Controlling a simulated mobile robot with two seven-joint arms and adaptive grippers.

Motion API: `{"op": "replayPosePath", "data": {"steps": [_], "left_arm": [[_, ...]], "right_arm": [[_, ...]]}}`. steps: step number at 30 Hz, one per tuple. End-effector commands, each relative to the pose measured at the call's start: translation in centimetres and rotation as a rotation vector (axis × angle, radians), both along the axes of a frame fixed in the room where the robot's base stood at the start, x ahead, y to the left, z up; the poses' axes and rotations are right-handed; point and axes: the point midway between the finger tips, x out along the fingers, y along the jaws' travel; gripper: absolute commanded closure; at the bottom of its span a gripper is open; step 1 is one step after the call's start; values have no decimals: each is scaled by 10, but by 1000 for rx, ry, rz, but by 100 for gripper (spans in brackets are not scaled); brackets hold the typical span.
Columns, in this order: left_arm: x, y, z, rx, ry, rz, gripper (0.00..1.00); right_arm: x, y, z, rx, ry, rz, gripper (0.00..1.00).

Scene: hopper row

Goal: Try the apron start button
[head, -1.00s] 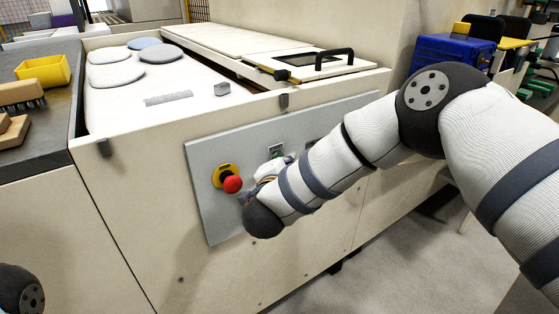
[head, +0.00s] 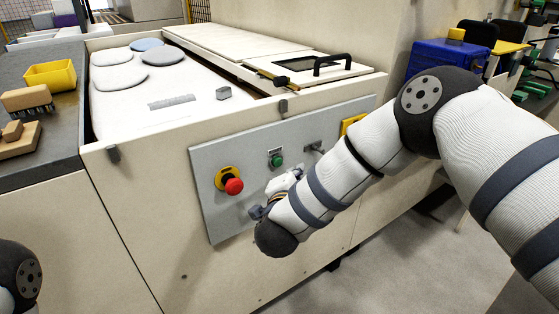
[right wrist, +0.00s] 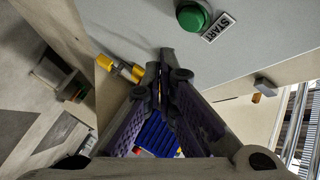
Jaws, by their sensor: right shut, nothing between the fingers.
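The green start button (head: 277,160) sits on the grey control panel (head: 222,150) on the machine's front, to the right of the red emergency stop (head: 234,186). In the right wrist view the green button (right wrist: 193,17) is at the top, beside a START label (right wrist: 218,27). My right gripper (right wrist: 165,55) is shut and empty. Its fingertips are below and left of the button in that view, apart from it. In the head view my right gripper (head: 262,210) is below the button, partly hidden by its own wrist. My left gripper is out of view.
A small switch (head: 315,147) and a yellow plate (head: 352,123) are farther right on the panel, the plate partly behind my right arm. A black-handled lid (head: 320,72) is above. Left, a grey counter (head: 55,142) holds a yellow bin (head: 50,75) and brushes.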

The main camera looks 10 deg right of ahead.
Motion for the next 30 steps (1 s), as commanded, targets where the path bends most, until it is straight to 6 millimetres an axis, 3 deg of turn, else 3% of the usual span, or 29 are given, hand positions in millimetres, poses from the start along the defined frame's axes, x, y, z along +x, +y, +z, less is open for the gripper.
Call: {"op": "replayPosePath", "data": {"steps": [1,9,24,26,29,30], "left_arm": [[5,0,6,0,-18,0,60],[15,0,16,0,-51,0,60],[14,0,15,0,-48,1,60],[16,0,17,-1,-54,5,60],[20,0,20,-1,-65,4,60],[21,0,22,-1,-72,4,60]], "right_arm": [[-5,-2,7,0,-5,0,100],[-24,-9,3,0,-2,1,100],[-25,-9,0,1,1,0,100],[-31,-7,-11,-16,38,30,100],[-67,2,-61,-92,219,182,100],[-91,5,-88,-133,325,268,100]]}}
